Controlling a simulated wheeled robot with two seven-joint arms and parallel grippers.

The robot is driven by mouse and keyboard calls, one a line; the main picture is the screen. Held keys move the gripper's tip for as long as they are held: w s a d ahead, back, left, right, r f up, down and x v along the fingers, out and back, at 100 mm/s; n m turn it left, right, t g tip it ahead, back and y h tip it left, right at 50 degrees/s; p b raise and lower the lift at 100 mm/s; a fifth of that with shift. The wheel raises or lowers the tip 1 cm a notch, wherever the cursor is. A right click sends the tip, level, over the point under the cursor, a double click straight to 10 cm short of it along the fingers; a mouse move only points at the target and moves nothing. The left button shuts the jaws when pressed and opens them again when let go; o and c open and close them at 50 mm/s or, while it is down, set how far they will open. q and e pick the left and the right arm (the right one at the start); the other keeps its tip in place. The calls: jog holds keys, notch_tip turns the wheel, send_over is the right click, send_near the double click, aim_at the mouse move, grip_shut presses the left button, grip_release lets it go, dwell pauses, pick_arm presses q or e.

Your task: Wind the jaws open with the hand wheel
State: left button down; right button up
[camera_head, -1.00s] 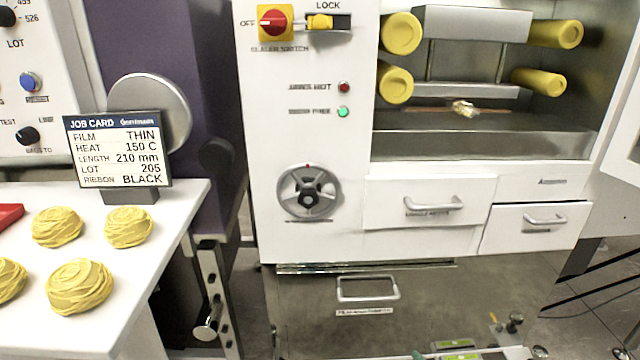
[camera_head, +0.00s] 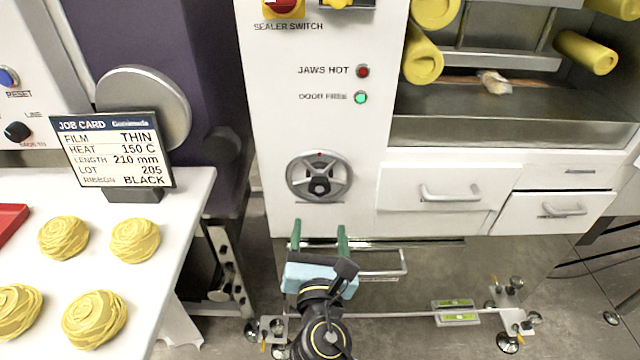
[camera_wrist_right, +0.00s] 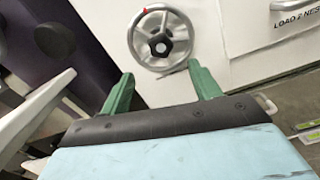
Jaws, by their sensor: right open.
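The hand wheel (camera_head: 319,177) is a grey three-spoked wheel with a dark hub and a small red mark at its top, on the white front panel. My right gripper (camera_head: 319,228) has green fingers spread apart and is empty. It is just below the wheel in the head view, apart from it. In the right wrist view the wheel (camera_wrist_right: 161,39) lies ahead, beyond the gap between the open fingers (camera_wrist_right: 160,80). The sealer jaws (camera_head: 500,60) are a metal block between yellow rolls, with a small wrapped piece (camera_head: 494,82) below. My left gripper is not in view.
A red "jaws hot" lamp (camera_head: 362,71) and a green lamp (camera_head: 360,97) sit above the wheel. Drawers (camera_head: 440,190) are to its right. A white table (camera_head: 180,215) with yellow pasta nests (camera_head: 134,240) and a job card (camera_head: 112,150) stands to the left.

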aim_at(321, 189)
jog(key=w+b, duration=0.1)
jog(key=w, duration=0.9)
jog(key=shift+w+b, duration=0.1)
jog(key=shift+b, duration=0.3)
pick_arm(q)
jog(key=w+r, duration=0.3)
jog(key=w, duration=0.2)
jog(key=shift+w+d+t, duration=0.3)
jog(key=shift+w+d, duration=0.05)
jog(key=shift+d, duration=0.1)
pick_arm(e)
jog(key=shift+w, duration=0.8)
grip_shut()
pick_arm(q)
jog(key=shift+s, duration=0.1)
pick_arm(e)
jog(key=shift+d, duration=0.1)
